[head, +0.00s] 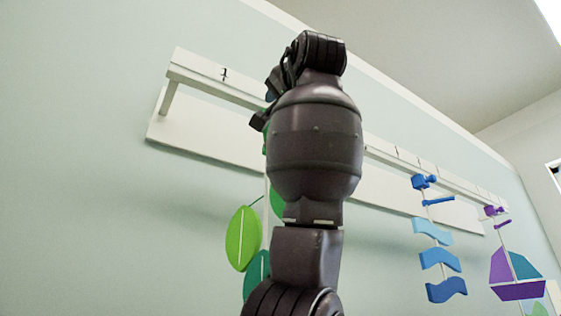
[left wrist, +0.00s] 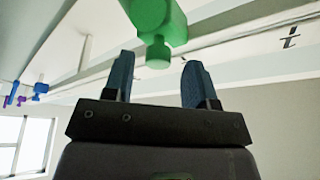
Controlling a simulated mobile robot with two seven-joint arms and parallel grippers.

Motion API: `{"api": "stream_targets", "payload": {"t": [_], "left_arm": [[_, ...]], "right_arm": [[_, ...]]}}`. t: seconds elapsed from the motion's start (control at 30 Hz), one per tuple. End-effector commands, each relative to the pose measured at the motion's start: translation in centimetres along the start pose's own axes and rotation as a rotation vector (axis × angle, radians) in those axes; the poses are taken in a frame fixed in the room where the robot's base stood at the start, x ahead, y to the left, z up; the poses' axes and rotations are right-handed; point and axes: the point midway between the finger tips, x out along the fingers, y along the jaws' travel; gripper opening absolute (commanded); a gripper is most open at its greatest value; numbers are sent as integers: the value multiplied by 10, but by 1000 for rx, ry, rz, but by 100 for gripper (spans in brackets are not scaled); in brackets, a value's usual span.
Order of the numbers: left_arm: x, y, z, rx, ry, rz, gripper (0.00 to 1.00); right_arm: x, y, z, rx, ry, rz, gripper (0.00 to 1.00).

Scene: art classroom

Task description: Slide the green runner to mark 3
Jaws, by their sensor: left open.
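Mark 3 cannot be made out. My right gripper is not in view.
A blue runner (head: 424,182) with wavy blue pieces hangs farther right on the rail. A purple runner (head: 493,211) with a sailboat hangs beyond it. The white backboard (head: 200,128) runs along the wall behind.

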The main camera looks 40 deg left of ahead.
Motion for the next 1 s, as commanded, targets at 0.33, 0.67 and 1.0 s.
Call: {"api": "stream_targets", "payload": {"t": [0.33, 0.67, 1.0], "left_arm": [[21, 1, 0, 0, 0, 0, 52], [21, 1, 0, 0, 0, 0, 35], [21, 1, 0, 0, 0, 0, 0]], "right_arm": [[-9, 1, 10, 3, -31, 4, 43], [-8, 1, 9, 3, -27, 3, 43], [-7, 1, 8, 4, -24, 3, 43]]}}
